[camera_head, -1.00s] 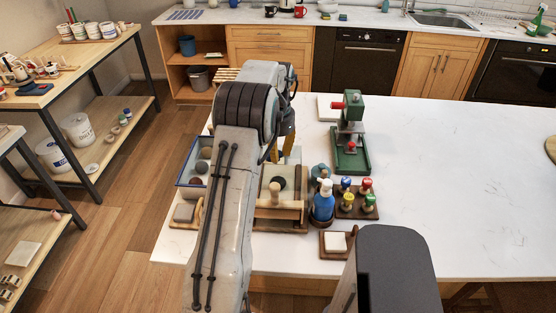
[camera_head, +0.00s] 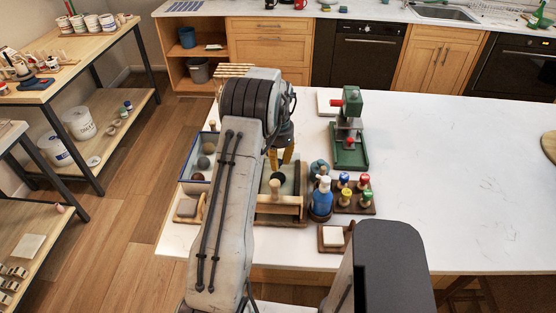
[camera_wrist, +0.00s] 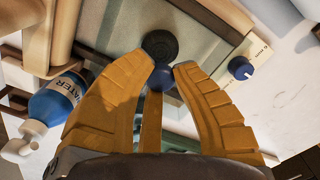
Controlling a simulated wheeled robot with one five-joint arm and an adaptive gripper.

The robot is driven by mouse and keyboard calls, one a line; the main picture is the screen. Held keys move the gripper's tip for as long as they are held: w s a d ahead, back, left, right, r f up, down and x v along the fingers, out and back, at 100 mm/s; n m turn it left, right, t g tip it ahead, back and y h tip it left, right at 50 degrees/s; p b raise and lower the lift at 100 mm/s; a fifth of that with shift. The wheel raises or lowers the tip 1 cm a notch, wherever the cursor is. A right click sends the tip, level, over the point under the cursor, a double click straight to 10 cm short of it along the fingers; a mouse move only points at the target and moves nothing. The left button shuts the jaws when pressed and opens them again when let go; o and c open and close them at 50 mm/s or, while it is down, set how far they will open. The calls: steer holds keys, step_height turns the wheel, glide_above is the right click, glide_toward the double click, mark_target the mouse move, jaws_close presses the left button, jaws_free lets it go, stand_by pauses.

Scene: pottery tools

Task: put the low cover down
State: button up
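My gripper (camera_head: 282,157) hangs over the wooden-framed box (camera_head: 283,208), yellow fingers pointing down. In the wrist view my gripper's fingertips (camera_wrist: 163,68) close in from both sides on a small round blue knob (camera_wrist: 158,78). A third finger shows below it. What the knob is fixed to is hidden, so I cannot make out a whole low cover. A dark round disc (camera_wrist: 160,44) shows just beyond the knob. Another blue knob (camera_wrist: 241,68) sits on a pale strip marked "6 mm" to the right, clear of my fingers.
A blue bottle (camera_head: 322,197) stands right of the box, also in the wrist view (camera_wrist: 52,104). Colored-top stamps stand on a wooden stand (camera_head: 355,209). A green press (camera_head: 350,158) is behind. A blue tray (camera_head: 186,173) with balls is left.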

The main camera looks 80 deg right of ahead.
steer(key=o, duration=0.3)
steer(key=shift+o, duration=0.2)
steer(key=shift+r, duration=0.1)
step_height(320, 180, up, 2)
steer(key=shift+r+b, duration=0.2)
steer(key=shift+b, duration=0.15)
steer(key=shift+d+r+b, duration=0.1)
steer(key=shift+r+b, duration=0.25)
steer(key=shift+b, duration=0.2)
step_height(320, 180, up, 9)
steer(key=b, duration=0.4)
steer(key=shift+w+f, duration=0.1)
